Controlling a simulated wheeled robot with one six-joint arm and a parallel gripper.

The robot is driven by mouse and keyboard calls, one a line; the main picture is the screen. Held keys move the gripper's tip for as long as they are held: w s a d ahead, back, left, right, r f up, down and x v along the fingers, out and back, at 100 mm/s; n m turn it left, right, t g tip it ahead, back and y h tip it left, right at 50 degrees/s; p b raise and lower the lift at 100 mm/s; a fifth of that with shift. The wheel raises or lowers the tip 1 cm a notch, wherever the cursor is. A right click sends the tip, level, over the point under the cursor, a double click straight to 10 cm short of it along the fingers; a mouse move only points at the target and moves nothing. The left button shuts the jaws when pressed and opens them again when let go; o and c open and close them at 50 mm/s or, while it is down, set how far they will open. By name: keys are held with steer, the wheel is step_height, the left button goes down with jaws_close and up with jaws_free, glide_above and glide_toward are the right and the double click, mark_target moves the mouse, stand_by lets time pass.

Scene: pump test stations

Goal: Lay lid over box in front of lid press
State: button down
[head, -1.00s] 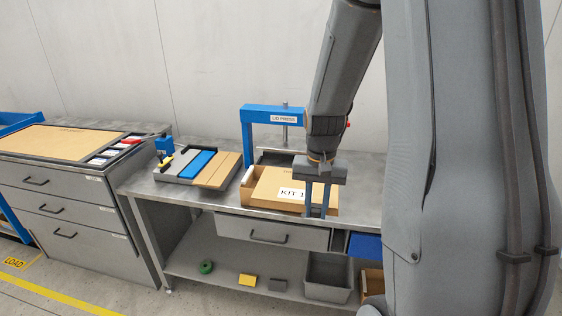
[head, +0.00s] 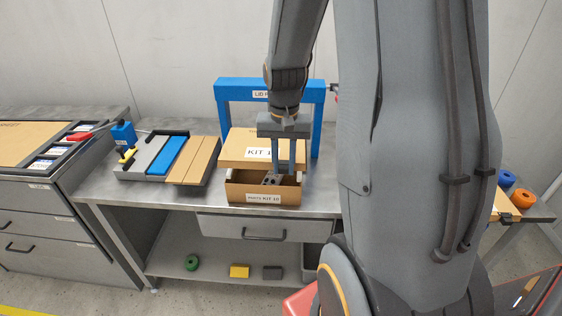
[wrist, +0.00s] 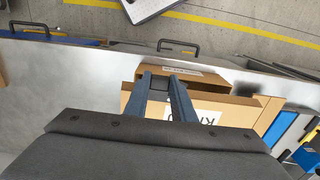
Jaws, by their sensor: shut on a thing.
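The cardboard lid (head: 235,150), with a label partly reading KIT, is above and behind the front of the open cardboard box (head: 235,190). My gripper (head: 279,170) is shut on the lid, its fingers covering the label's right end. A gap shows between lid and box front, with a grey part with dark holes (head: 272,180) inside. The blue lid press (head: 222,105) stands behind; its sign is partly hidden by my arm. In the wrist view, the fingers (wrist: 160,82) overlap the lid (wrist: 245,112) and the box (wrist: 190,78) lies beyond. The grip contact is hard to see.
A grey fixture (head: 133,172) with a blue strip and cardboard strips lies left of the box on the metal bench (head: 100,188). A yellow block (head: 239,271), a dark block and a green ring lie on the lower shelf. Bare bench lies right of the box.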

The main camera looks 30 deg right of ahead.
mark_target(284, 173)
steer(key=shift+f+b, duration=1.9)
steer(key=shift+f, duration=0.5)
steer(key=shift+f+b, duration=0.4)
steer(key=shift+f, duration=1.15)
steer(key=c, duration=1.4)
jaws_free()
steer(key=shift+r+b, duration=0.6)
steer(key=shift+r, duration=3.3)
steer(key=shift+r, duration=0.1)
